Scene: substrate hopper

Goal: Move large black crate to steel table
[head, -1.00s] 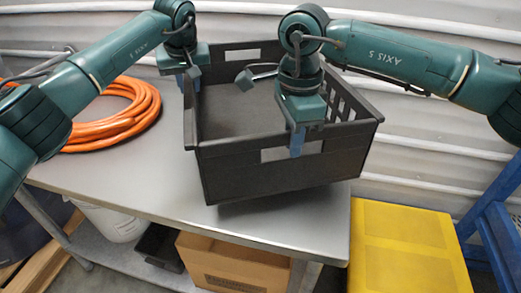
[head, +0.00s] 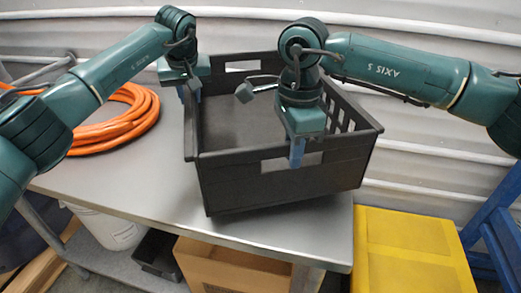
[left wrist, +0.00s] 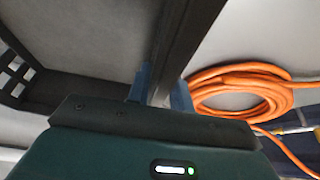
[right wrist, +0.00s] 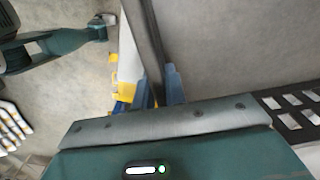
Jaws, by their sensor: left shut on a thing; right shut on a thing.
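The large black crate (head: 270,184) is over the steel table (head: 150,185) in the head view, its near right corner reaching toward the table's front right edge. It looks slightly tilted, and I cannot tell whether its base touches the table. My left gripper (head: 190,90) is shut on the crate's left wall; the left wrist view shows the rim (left wrist: 180,40) between its blue fingers. My right gripper (head: 297,150) is shut on the near wall; the right wrist view shows that rim (right wrist: 145,45) between its fingers. The crate's inside looks empty where visible.
A coiled orange hose (head: 125,120) lies on the table left of the crate. A yellow container (head: 410,250) stands right of the table, beside a blue frame (head: 497,225). A cardboard box (head: 230,268), a white bucket (head: 112,228) and a small black bin (head: 155,252) sit below.

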